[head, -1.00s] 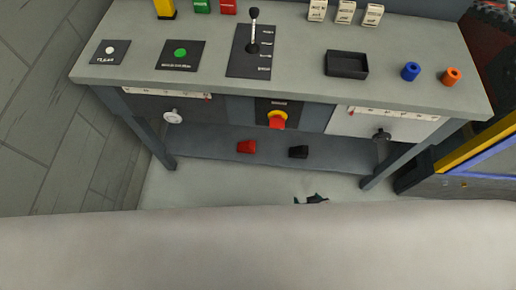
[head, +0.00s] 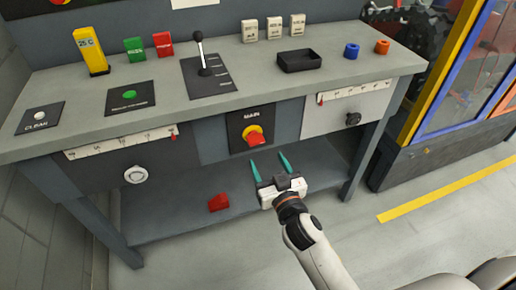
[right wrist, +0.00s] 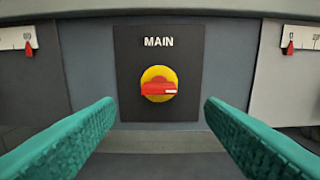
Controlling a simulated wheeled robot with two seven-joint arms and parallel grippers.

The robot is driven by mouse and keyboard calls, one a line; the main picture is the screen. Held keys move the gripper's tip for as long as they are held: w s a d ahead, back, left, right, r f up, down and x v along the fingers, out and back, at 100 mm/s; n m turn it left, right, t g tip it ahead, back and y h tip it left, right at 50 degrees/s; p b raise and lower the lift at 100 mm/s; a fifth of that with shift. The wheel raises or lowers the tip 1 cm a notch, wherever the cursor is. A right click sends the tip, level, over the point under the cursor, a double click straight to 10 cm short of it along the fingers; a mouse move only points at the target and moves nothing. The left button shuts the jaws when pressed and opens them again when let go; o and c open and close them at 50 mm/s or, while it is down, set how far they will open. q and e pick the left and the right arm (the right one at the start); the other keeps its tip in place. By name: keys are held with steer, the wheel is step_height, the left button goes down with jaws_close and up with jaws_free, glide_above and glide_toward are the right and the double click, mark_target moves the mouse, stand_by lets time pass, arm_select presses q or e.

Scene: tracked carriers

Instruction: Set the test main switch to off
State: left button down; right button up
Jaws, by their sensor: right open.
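The main switch is a red rotary handle (head: 256,139) on a yellow disc, set in a black plate (head: 236,121) marked MAIN on the bench front. In the right wrist view the red handle (right wrist: 158,89) lies level across the yellow disc (right wrist: 159,75), with a white mark at its right end. My right gripper (head: 270,166) is open and empty, just in front of and below the switch, its green fingers pointing at it. In the right wrist view the fingers stand either side of the switch, apart from it. My left gripper is not in view.
The bench top (head: 150,75) carries a lever (head: 201,55), a black tray (head: 299,61) and several small blocks. A knob (head: 353,119) and a dial (head: 135,174) flank the switch on the front. A red block (head: 219,202) lies on the lower shelf.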

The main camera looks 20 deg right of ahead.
mark_target(258, 144)
steer(key=w, duration=0.7)
steer(key=shift+w+a, duration=0.2)
steer(key=shift+w, duration=0.05)
steer(key=shift+c, duration=0.5)
steer(key=c, duration=0.9)
